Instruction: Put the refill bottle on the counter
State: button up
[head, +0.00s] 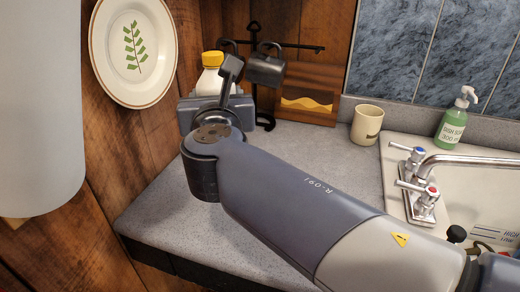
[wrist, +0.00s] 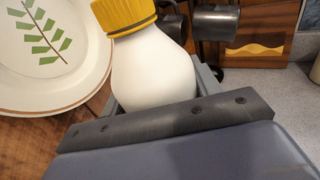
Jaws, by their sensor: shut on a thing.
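The white refill bottle with a yellow cap (head: 211,76) is above the back left of the counter (head: 290,190), near the wooden wall. In the wrist view the bottle (wrist: 153,68) looks slightly tilted, with its lower part hidden behind the grey gripper body. My gripper (head: 215,102) is shut on the bottle. I cannot tell whether the bottle's base touches the counter, because my gripper and wrist cover it.
A black mug rack (head: 257,100) with dark mugs (head: 265,69) stands just behind the bottle. A wooden picture board (head: 308,94), a cream mug (head: 367,125), a green soap bottle (head: 453,122) and the sink tap (head: 430,178) are rightward. A plate (head: 133,50) hangs left. The front counter is clear.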

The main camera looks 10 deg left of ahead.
notch_tip(320, 180, down, 10)
jog(key=b, duration=0.4)
jog(key=shift+r, duration=0.25)
jog(key=shift+f, duration=0.15)
jog(key=o, duration=1.4)
jog(key=shift+s, duration=0.15)
jog(key=p+v, duration=0.1)
jog(key=v, duration=1)
jog(key=shift+s+d, duration=0.2)
jog(key=shift+s, duration=0.15)
